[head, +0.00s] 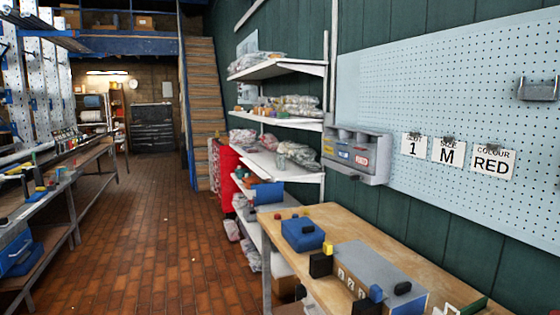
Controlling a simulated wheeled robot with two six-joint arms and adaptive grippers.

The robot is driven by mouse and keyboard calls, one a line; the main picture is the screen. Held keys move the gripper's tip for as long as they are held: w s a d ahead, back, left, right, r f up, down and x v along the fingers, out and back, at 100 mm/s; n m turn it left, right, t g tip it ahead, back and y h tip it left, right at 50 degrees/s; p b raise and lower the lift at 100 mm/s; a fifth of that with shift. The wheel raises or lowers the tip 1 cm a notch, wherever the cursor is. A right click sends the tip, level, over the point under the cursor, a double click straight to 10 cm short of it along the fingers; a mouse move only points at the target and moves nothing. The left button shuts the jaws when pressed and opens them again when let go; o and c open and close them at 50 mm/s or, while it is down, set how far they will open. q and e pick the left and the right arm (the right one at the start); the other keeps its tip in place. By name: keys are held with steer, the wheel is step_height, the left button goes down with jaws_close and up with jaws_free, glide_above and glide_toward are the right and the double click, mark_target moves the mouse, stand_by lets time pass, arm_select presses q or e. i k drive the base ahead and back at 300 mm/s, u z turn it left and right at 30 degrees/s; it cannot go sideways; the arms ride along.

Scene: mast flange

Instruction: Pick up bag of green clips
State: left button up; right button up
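Several clear plastic bags lie on the white wall shelves in the middle of the head view. One group of bags (258,62) is on the top shelf (280,69), another group (298,104) on the shelf below, and more bags (294,152) on the third shelf (275,165). Their contents are too small and blurred to tell which bag holds green clips. Neither of my grippers shows in the head view.
A wooden workbench (412,266) at the lower right holds a blue box (302,234) and a grey box (372,270). A pegboard (455,110) hangs behind it. A red cabinet (225,172) stands beyond the shelves. The brick floor (150,235) is clear between the benches.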

mark_target(280, 156)
steer(key=k, duration=0.5)
steer(key=u, duration=0.8)
steer(key=i, duration=1.95)
steer(key=u, duration=0.55)
steer(key=i, duration=3.3)
steer(key=z, duration=1.3)
steer(key=i, duration=0.85)
steer(key=z, duration=0.9)
